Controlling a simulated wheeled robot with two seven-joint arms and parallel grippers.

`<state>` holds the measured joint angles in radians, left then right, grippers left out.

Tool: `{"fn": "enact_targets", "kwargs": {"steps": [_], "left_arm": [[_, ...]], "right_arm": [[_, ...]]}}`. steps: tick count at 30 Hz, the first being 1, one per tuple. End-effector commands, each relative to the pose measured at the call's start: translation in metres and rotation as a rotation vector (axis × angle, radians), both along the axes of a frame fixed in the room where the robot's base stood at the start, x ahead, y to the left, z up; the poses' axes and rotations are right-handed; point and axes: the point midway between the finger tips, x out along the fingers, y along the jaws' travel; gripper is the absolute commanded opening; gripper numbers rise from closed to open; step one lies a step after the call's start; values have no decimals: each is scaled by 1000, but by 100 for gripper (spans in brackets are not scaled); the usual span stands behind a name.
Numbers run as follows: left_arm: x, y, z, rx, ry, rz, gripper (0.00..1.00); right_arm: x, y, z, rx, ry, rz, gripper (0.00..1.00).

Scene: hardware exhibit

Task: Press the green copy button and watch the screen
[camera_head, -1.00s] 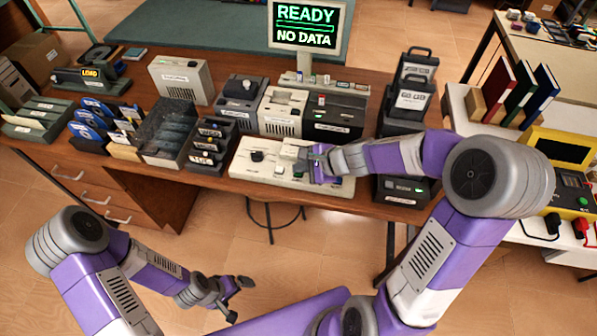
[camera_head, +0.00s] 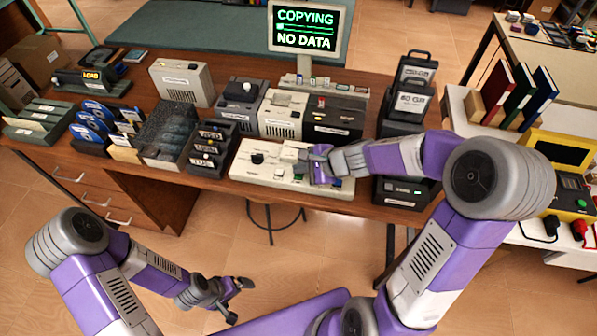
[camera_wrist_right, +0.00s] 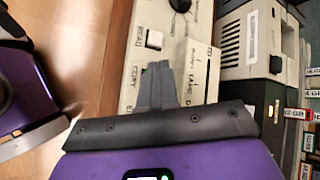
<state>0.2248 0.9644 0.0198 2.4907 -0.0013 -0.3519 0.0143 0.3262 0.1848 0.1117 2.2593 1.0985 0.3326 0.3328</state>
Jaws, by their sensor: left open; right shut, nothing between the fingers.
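A pale control panel (camera_head: 243,168) lies at the desk's front edge. My right gripper (camera_head: 306,158) is shut and empty, its fingers down at the panel. In the right wrist view its fingertips (camera_wrist_right: 159,70) lie over the panel (camera_wrist_right: 131,70), beside a white button (camera_wrist_right: 154,39) and a black knob (camera_wrist_right: 180,5). The green copy button is not clearly visible there; the fingers may hide it. My left gripper (camera_head: 239,299) is open and empty, low over the floor.
Beige and dark device boxes (camera_head: 283,112) stand behind the panel. Racks of blue disks (camera_head: 88,133) and labelled trays (camera_head: 208,153) are to the left. Dark cases (camera_head: 411,103) stand to the right. A stool (camera_head: 270,214) is below the desk.

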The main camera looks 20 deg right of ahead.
Motion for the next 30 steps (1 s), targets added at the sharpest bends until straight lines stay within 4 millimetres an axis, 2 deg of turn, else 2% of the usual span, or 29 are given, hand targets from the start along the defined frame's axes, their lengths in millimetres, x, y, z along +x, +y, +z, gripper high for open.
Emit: {"fn": "enact_targets", "kwargs": {"steps": [14,27,30], "left_arm": [[0,0,7,0,0,0,100],[0,0,47,0,0,0,100],[0,0,51,0,0,0,100]], "right_arm": [[0,0,8,1,0,1,0],[0,0,52,0,-2,1,0],[0,0,56,0,-2,1,0]]}}
